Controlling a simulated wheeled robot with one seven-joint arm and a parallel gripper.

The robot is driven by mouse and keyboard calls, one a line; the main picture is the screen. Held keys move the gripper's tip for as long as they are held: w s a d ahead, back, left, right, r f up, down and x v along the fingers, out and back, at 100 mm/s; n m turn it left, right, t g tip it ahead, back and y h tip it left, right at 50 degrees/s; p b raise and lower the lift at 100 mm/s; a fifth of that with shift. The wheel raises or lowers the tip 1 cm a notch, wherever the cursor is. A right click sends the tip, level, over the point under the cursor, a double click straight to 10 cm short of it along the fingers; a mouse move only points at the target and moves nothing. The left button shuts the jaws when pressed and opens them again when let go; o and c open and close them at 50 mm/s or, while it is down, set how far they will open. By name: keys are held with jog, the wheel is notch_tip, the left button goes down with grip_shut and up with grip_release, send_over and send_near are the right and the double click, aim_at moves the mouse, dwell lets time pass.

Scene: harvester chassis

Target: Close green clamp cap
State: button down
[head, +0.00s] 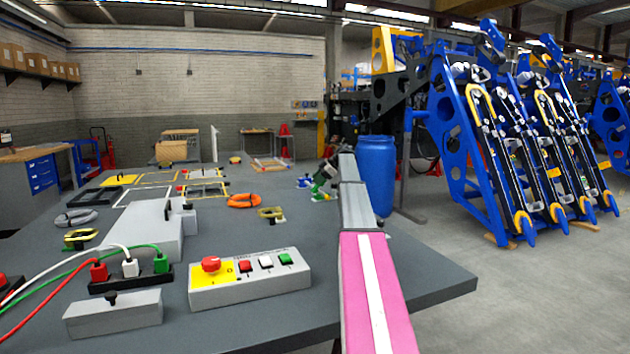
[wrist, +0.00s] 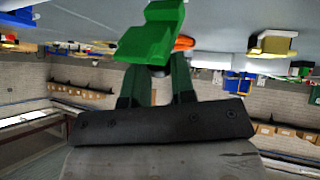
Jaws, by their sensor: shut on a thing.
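The green clamp cap (wrist: 150,42) is bright green and fills the top middle of the wrist view, which looks upside down. The dark fingers of my gripper (wrist: 157,82) are shut on its near end. In the head view the green clamp (head: 318,190) is small, at the table's right edge beside my arm, and my gripper (head: 326,172) is over it. The cap's exact angle to its base cannot be told, as the gripper hides part of it.
A button box (head: 250,285) stands nearer. A blue barrel (head: 376,175) stands on the floor behind my arm.

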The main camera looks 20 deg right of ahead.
aim_at(324, 182)
jog(key=shift+d+f+m+y, duration=0.3)
jog(key=shift+d+y, duration=0.5)
jog(key=shift+y, duration=0.35)
jog(key=shift+d+f+m+y, duration=0.2)
jog(key=shift+d+f+y, duration=0.2)
jog(key=shift+d+y, duration=0.55)
jog(key=shift+a+y, duration=0.15)
jog(key=shift+y, duration=0.15)
jog(key=c, duration=0.9)
grip_release()
jog(key=shift+c, duration=0.2)
jog(key=v, duration=1)
jog(key=shift+s+d, duration=0.25)
jog(key=shift+d, duration=0.05)
